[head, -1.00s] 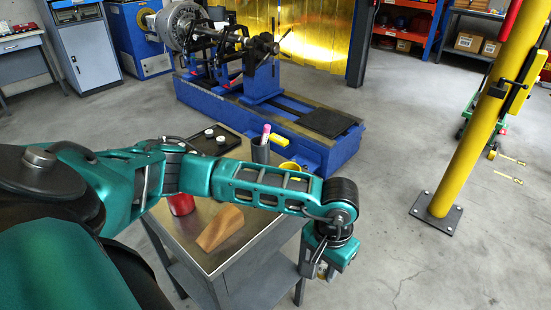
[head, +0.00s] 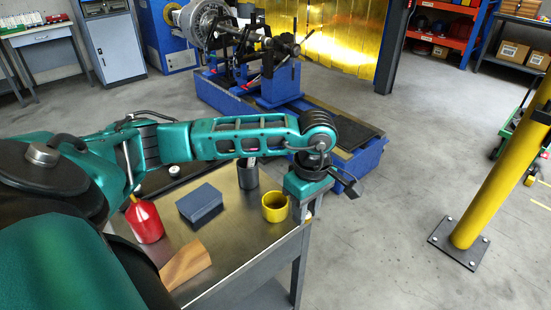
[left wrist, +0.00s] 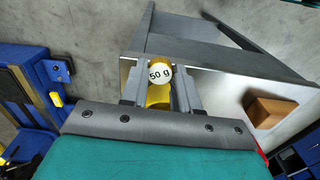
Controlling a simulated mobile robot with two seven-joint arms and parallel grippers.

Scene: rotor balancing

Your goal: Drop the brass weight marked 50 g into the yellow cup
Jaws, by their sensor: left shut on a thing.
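The yellow cup (head: 275,207) stands upright near the right edge of the metal-topped table (head: 240,232) in the head view. My left gripper (head: 304,212) is just right of the cup, at the table's right edge. In the left wrist view my left gripper (left wrist: 163,82) is shut on the brass weight (left wrist: 160,72), whose white label reads 50 g and faces the camera. More yellow shows below the label between the fingers; I cannot tell whether it is weight or cup. The weight is hidden in the head view. My right gripper is not in view.
A blue box (head: 200,204), a red bottle (head: 144,220), a wooden block (head: 185,264) and a dark pen cup (head: 248,174) stand on the table. The blue balancing machine (head: 275,85) is behind. A yellow post (head: 500,180) rises at right; floor between is clear.

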